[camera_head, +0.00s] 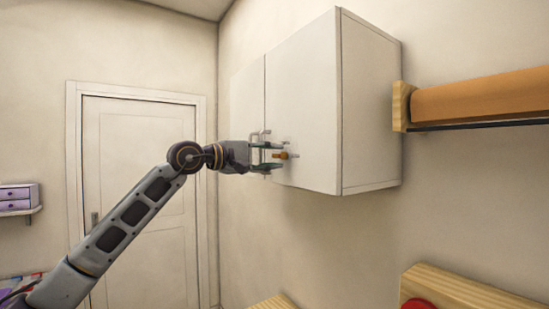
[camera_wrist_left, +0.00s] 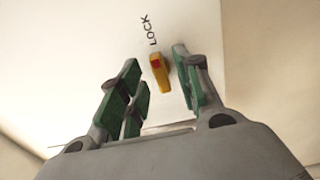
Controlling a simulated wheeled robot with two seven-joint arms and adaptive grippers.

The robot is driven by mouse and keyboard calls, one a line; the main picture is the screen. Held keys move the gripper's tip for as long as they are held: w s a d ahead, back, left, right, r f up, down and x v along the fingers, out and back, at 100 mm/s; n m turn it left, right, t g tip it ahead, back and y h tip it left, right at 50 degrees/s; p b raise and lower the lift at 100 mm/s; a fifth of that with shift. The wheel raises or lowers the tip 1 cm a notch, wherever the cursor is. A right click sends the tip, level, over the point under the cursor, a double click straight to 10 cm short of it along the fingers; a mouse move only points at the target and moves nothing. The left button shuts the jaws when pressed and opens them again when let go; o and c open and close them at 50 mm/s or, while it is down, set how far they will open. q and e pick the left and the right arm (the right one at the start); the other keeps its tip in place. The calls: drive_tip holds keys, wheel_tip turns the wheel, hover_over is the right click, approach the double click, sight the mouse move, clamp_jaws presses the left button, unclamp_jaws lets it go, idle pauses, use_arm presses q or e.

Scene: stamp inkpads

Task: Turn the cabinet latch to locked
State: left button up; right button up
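The white wall cabinet (camera_head: 310,110) hangs on the wall, its two doors closed. The latch (camera_head: 283,155) is a small orange-yellow lever on the cabinet front, near the line between the doors. In the left wrist view the latch (camera_wrist_left: 160,72) has a red mark near its upper end, just below the black word LOCK (camera_wrist_left: 148,30). My left gripper (camera_head: 268,157) is at the cabinet front, its green-padded fingers apart. In the left wrist view the latch lies ahead of the gap between the fingers (camera_wrist_left: 158,85), nearer the right finger. Contact cannot be told. My right gripper is not in view.
Metal door handles (camera_head: 259,136) sit close beside my left gripper. An orange roll on a wooden bracket (camera_head: 401,106) is on the wall right of the cabinet. A white room door (camera_head: 140,170) is at the left. The space below the cabinet is clear.

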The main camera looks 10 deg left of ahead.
use_arm(q)
drive_tip(key=v, duration=1)
idle(0.8)
